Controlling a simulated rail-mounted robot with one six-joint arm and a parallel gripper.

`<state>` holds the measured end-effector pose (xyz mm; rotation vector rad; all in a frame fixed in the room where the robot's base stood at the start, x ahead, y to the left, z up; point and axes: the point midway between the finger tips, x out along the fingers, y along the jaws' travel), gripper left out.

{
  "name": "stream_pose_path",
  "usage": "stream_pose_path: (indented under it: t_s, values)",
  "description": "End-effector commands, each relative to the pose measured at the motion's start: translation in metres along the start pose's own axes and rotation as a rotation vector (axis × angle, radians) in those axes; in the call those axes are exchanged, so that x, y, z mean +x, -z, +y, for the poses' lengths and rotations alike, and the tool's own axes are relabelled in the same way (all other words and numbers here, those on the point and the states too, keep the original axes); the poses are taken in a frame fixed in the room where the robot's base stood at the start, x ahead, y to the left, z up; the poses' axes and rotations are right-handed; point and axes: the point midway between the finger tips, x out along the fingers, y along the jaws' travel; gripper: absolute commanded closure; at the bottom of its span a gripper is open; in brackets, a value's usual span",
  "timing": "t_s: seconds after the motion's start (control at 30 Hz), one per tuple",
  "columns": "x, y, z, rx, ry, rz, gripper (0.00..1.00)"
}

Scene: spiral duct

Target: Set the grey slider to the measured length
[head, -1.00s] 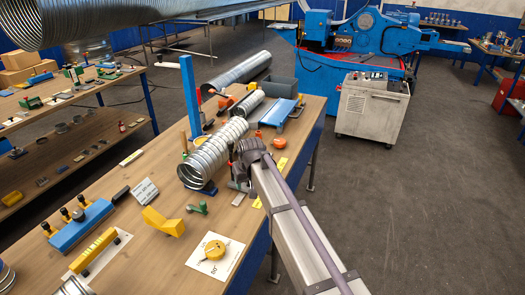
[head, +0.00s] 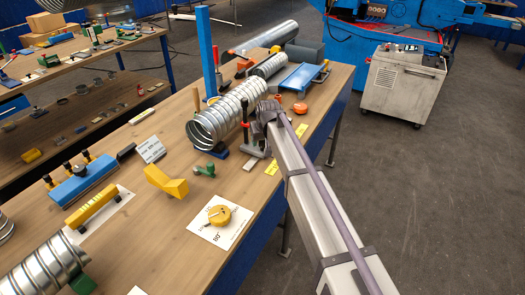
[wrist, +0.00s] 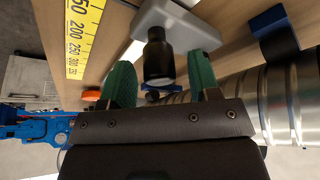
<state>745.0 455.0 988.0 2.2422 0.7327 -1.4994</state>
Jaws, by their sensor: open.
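In the wrist view, my gripper (wrist: 161,74) has its two green fingers apart, one on each side of an upright black knob (wrist: 158,55). The knob stands in front of a light grey block, which looks like the grey slider (wrist: 182,24); I cannot tell whether the fingers touch the knob. A yellow scale (wrist: 82,32) with black numbers, among them 200 and 250, lies to the left of the block. In the head view, my gripper (head: 268,112) is at the bench's right edge, and the scale (head: 272,167) shows in pieces on either side of my arm.
A ribbed spiral duct (head: 228,115) lies left of my gripper, with a dark upright clamp (head: 246,125) between them. The bench (head: 150,240) has bare wood in front.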

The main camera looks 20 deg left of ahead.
Motion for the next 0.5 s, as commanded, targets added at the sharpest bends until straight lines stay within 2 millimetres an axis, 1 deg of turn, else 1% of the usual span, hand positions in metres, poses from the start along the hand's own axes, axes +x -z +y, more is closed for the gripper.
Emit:
stream_pose_path:
  t_s: [0.03, 0.27, 0.5]
  values:
    - [0.0068, -0.0008, -0.0001, 0.000, 0.000, 0.000, 0.44]
    - [0.0040, 0.0005, -0.0001, 0.000, 0.000, 0.000, 0.44]
    - [0.0039, 0.0004, 0.0000, 0.000, 0.000, 0.000, 0.66]
